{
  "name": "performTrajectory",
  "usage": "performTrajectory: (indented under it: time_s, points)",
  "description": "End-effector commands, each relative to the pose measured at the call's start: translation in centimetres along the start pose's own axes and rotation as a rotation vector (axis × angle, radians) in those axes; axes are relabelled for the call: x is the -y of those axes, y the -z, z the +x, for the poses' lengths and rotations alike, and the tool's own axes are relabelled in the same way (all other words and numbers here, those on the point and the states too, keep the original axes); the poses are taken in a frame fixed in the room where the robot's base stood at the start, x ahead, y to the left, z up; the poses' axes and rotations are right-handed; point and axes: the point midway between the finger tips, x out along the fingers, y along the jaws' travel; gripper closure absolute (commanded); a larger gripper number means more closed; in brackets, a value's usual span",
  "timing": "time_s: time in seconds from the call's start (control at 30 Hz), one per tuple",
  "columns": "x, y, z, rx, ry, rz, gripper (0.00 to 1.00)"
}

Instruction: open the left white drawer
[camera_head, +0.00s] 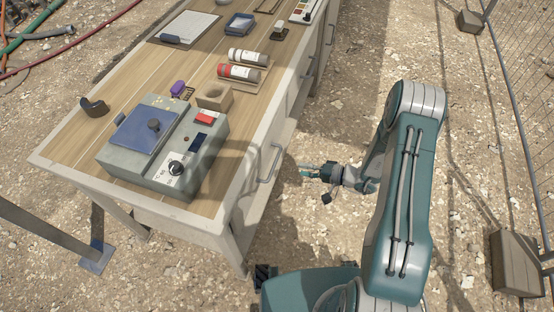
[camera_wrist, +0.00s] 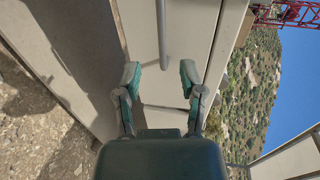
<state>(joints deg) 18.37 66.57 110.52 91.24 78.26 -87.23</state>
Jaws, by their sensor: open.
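The white drawer (camera_head: 253,192) nearest the bottom of the head view is in the table's right side, with a grey bar handle (camera_head: 271,163). It looks shut. My gripper (camera_head: 306,171) is to the right of this handle, apart from it, and points left towards it. In the wrist view, my gripper (camera_wrist: 160,76) is open and empty, its teal fingertips spread. A white front (camera_wrist: 187,50) with a grey bar handle (camera_wrist: 163,35) shows past the fingertips. The handle lies near the top edge, between the lines of the two fingers and not touched by them.
Another handle (camera_head: 309,66) is farther along the table.

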Motion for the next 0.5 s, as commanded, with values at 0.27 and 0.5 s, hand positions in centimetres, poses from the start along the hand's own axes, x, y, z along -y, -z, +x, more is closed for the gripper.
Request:
performTrajectory:
  time_s: [0.27, 0.5]
  points:
    - [0.1, -0.1, 4.2, 0.008, -0.001, -0.001, 0.49]
    - [0.1, -0.1, 8.4, 0.007, -0.002, 0.0, 0.49]
